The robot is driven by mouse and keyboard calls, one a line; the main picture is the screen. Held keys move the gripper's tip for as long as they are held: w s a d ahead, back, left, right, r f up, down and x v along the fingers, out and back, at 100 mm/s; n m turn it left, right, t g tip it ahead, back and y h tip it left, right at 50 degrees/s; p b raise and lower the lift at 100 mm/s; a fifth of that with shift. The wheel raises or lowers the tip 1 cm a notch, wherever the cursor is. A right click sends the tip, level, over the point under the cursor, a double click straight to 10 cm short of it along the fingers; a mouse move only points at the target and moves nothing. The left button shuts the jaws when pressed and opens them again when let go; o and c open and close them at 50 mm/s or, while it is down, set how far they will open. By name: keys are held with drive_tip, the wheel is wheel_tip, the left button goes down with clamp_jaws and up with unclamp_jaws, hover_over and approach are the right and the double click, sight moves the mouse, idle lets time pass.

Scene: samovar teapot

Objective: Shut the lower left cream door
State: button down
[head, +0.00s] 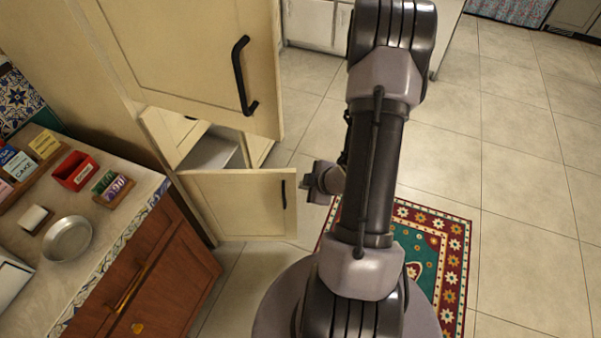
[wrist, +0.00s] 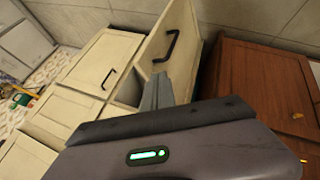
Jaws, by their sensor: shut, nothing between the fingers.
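The lower left cream door (head: 235,205) stands open in the head view, with a dark handle (head: 284,195) near its free edge. My gripper (head: 318,182) is just to the right of that edge in the picture. In the wrist view the open door (wrist: 178,68) fills the upper middle, its handle above my fingers. My shut, empty gripper (wrist: 157,92) overlaps the door's lower part there; I cannot tell whether it touches. Part of the inside of the cupboard (head: 210,152) shows behind the door.
A larger upper cream door (head: 190,45) hangs open above. Another cream door (wrist: 100,62) with a dark handle is beside the open one. A brown cabinet (wrist: 262,85) stands close on the other side. A patterned rug (head: 455,250) lies on the tiled floor, which is clear to the right.

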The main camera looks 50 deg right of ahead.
drive_tip(key=w+d+f+b, duration=0.1)
drive_tip(key=w+f, duration=0.1)
drive_tip(key=w+d+f+b, duration=0.1)
drive_tip(key=w+f+b, duration=0.1)
drive_tip(key=w+f, duration=0.1)
drive_tip(key=w+d+f+b, duration=0.1)
drive_tip(key=w+f+b, duration=0.1)
drive_tip(key=w, duration=0.1)
drive_tip(key=shift+w+f, duration=0.2)
drive_tip(key=shift+f, duration=0.05)
